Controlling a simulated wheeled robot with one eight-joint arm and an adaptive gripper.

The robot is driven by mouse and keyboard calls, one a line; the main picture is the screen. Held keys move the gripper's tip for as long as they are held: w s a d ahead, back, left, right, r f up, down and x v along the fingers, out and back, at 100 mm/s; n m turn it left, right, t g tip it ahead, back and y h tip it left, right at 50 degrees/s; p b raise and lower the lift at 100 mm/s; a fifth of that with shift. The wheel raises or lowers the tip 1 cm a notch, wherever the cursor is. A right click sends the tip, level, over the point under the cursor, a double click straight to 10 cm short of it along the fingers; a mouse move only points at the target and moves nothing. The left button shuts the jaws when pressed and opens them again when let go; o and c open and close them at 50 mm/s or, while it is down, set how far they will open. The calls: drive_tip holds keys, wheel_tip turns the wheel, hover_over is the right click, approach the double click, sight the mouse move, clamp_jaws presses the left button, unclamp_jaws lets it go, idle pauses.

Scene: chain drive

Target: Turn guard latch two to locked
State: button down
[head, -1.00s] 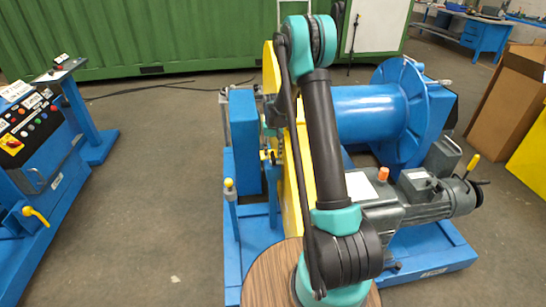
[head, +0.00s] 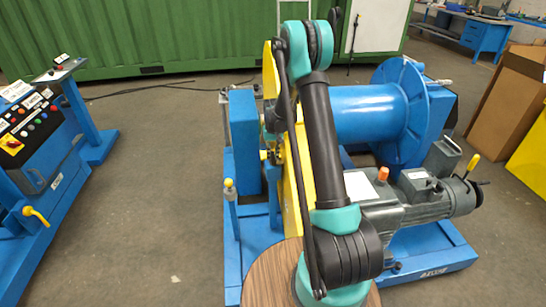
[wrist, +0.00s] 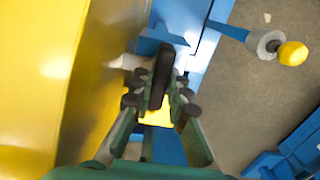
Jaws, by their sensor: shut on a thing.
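The yellow guard (head: 292,195) stands upright in the middle of the head view, partly behind my arm. It fills the left of the wrist view (wrist: 50,80). In the wrist view my gripper (wrist: 159,92) is beside the guard, with its fingers closed on both sides of a dark upright latch handle (wrist: 161,70). A small yellow piece shows just below the handle between the fingers. In the head view my arm hides most of the gripper and the held latch. No latch number or locked mark is readable.
A yellow-knobbed lever (wrist: 290,53) stands right of my gripper; it also shows in the head view (head: 229,184). A blue drum (head: 372,112) and a grey motor (head: 435,195) are behind and right of the guard. A control desk (head: 35,150) is at left, with open floor between.

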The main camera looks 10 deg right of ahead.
sight(273, 155)
drive_tip(key=shift+n, duration=2.9)
drive_tip(key=c, duration=1.5)
unclamp_jaws()
drive_tip(key=shift+r, duration=0.1)
wheel_tip(273, 155, up, 12)
drive_tip(key=shift+f, duration=0.1)
